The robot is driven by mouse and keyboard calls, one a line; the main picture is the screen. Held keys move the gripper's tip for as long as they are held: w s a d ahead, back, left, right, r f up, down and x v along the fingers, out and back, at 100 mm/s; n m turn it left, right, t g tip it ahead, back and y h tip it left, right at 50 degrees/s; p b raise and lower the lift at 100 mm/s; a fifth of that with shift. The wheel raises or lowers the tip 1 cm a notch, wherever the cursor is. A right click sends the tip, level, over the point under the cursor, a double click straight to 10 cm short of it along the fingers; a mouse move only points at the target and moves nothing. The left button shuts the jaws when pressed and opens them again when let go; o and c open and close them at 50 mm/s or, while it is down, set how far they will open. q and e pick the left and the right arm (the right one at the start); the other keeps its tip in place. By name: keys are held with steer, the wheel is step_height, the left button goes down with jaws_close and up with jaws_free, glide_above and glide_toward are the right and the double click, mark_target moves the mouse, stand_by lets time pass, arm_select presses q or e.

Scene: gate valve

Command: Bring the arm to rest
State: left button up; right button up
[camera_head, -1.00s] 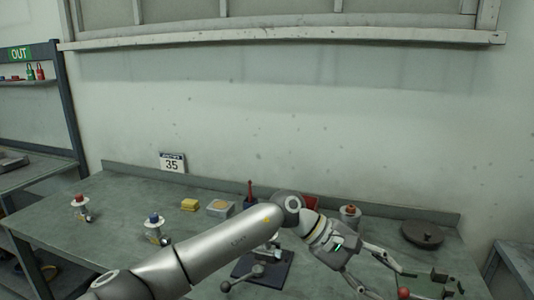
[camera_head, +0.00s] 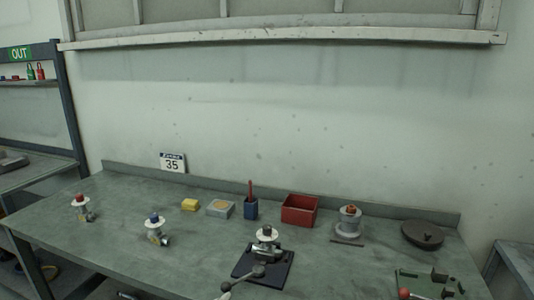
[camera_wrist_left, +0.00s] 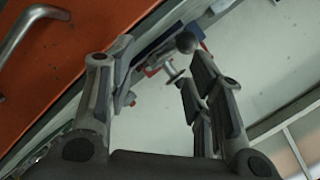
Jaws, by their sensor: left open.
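My left gripper (camera_wrist_left: 160,75) shows in the left wrist view with its two fingers apart and nothing held between them. A dark ball on a metal lever (camera_wrist_left: 186,42) shows past the fingertips; whether it touches a finger I cannot tell. In the head view my left arm is out of sight, apart from perhaps a pale tip at the bottom edge. A valve on a black base plate (camera_head: 265,264) stands at the front middle of the bench, with a ball-ended lever (camera_head: 243,278) towards the front left. My right gripper is in neither view.
The bench (camera_head: 120,215) holds a red-capped valve (camera_head: 81,206), a blue-capped valve (camera_head: 155,228), a yellow block (camera_head: 190,204), a red bin (camera_head: 299,210), a grey flanged part (camera_head: 348,222) and a dark disc (camera_head: 422,235). An orange panel (camera_wrist_left: 60,70) fills the wrist view's left.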

arm_select(q)
steer(key=s+a+f+n+g+y, duration=0.1)
steer(key=s+a+f+n+g, duration=0.25)
steer(key=s, duration=0.55)
steer(key=s+a+f+n+g, duration=0.3)
steer(key=s+a+f, duration=0.15)
steer(key=s, duration=0.45)
steer(key=s+a+f+n+g+y, duration=0.1)
steer(key=s+a+f+n+g, duration=0.35)
steer(key=s, duration=0.45)
step_height(320, 180, down, 28)
steer(key=s+m, duration=0.1)
steer(key=s, duration=0.1)
steer(key=s+a+f+g, duration=0.2)
steer(key=s+f, duration=1.3)
steer(key=s, duration=0.1)
steer(key=shift+s, duration=0.1)
